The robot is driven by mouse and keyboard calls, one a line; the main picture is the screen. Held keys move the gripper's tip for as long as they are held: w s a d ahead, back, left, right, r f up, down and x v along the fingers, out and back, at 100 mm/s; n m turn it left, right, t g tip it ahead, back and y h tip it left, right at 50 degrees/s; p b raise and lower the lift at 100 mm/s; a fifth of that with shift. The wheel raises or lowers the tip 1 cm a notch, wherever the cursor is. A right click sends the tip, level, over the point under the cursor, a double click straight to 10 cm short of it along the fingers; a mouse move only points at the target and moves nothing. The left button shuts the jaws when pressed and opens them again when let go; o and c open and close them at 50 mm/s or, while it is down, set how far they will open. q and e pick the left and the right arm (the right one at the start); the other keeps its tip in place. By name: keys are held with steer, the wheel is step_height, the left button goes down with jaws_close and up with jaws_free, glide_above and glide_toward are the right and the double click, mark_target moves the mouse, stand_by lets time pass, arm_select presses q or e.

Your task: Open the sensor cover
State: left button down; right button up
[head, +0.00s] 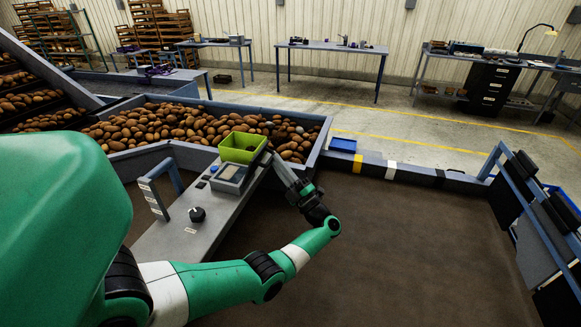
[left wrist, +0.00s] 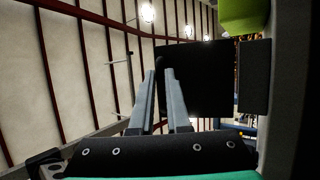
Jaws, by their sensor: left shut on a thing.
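A dark square plate, apparently the sensor cover (left wrist: 197,82), stands just past the fingertips in the left wrist view. My left gripper (head: 268,160) reaches the far right end of the grey console (head: 175,240), beside the lime-green bin (head: 239,147). In the left wrist view, the two grey fingers (left wrist: 159,74) are nearly together at the plate's left edge, shut on it. The exact grip is hard to see, and the fingers partly hide the cover in the head view. How far the cover stands open cannot be told. My right gripper is not in view.
A potato-filled trough (head: 318,140) lies behind. The brown belt (head: 400,235) to the right is clear. A blue tray (head: 343,145) rests beyond the trough's right end.

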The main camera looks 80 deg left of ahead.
arm_select(q)
steer(key=c, duration=0.9)
jaws_free()
steer(key=b+v, duration=0.5)
steer(key=v, duration=0.6)
steer(key=shift+w+d+f+b, duration=0.15)
steer(key=shift+d+b, duration=0.05)
steer(key=shift+b, duration=0.1)
